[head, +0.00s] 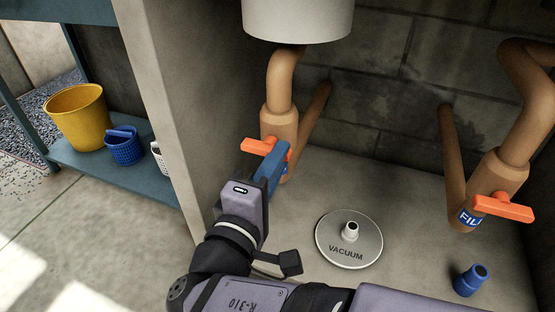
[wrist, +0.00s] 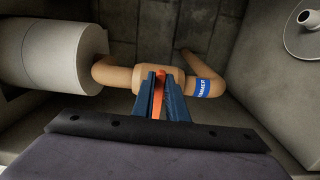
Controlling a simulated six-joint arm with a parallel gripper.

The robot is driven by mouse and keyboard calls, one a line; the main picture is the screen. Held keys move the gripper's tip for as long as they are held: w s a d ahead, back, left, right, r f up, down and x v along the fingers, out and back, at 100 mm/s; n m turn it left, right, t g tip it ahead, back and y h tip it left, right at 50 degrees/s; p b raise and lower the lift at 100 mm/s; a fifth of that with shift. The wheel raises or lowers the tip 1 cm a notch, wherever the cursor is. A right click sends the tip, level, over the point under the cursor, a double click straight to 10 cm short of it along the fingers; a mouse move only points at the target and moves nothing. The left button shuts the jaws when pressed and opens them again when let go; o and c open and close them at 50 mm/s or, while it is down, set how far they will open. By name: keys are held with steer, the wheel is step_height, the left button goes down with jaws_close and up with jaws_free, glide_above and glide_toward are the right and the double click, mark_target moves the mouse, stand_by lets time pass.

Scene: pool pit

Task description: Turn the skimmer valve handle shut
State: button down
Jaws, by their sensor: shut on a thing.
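The skimmer valve (head: 279,122) is a tan pipe fitting at the left of the pit with an orange handle (head: 257,146). In the head view the handle lies roughly crosswise to the upright pipe. My gripper (head: 275,166) has blue fingers and is at this handle, hiding part of it. In the wrist view my gripper (wrist: 160,100) is shut on the orange handle (wrist: 158,95), which shows between the fingers. The valve body (wrist: 148,76) is just beyond them, with a blue label (wrist: 203,87) on the pipe to the right.
A second valve with an orange handle (head: 503,207) and a FILL label stands at the right. A round VACUUM plate (head: 348,254) and a blue fitting (head: 470,280) are on the pit floor. A white cylinder (head: 298,18) hangs above. A concrete wall (head: 172,90) is close on the left.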

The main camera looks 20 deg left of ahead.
steer(key=shift+f, duration=0.1)
steer(key=c, duration=1.8)
jaws_free()
steer(key=shift+o, duration=0.2)
steer(key=s+p, duration=0.4)
steer(key=s, duration=0.3)
steer(key=shift+s, duration=0.2)
